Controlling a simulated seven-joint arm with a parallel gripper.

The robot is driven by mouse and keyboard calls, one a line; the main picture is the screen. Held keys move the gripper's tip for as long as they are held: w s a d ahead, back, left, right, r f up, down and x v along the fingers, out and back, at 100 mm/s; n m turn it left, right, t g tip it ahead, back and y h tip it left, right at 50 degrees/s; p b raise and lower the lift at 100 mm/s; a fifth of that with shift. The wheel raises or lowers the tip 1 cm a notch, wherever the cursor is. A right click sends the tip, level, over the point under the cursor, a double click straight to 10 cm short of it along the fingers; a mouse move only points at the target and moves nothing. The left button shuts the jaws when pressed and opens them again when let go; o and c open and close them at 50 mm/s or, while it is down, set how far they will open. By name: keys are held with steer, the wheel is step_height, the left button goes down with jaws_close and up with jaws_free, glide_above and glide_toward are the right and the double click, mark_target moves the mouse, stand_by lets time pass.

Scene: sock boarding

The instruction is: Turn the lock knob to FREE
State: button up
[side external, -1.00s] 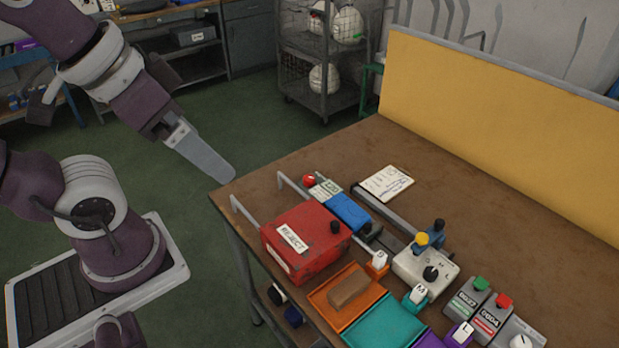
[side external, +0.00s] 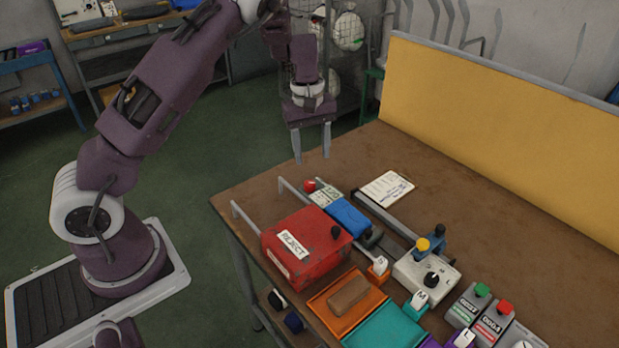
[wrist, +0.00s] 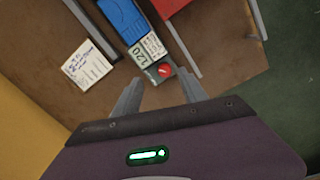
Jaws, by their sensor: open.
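A round red knob (side external: 309,185) with a pale mark sits at the far end of a small unit with a "120" label, near the table's back left edge. The red knob (wrist: 164,71) shows in the wrist view between my fingertips in the picture. A black knob (side external: 431,278) sits on the white box (side external: 412,268) at the right. No LOCK or FREE lettering is readable, so I cannot tell which knob is the lock. My gripper (side external: 312,157) is open and empty, fingers down, above and apart from the red knob.
A blue block (side external: 348,217) adjoins the label unit, beside the red REJECT box (side external: 302,246). Metal rails (side external: 296,193) run close to the knob. A notepad (side external: 387,188) lies behind. Coloured trays and switch boxes fill the front right. Bare table lies to the back.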

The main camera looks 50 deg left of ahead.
mark_target(310, 182)
steer(key=shift+n+y, duration=0.3)
steer(key=f, duration=0.1)
steer(key=a+f, duration=0.1)
steer(key=w+a+f, duration=0.1)
steer(key=shift+f, duration=0.3)
step_height(310, 182, down, 7)
steer(key=shift+s+r, duration=0.1)
jaws_close()
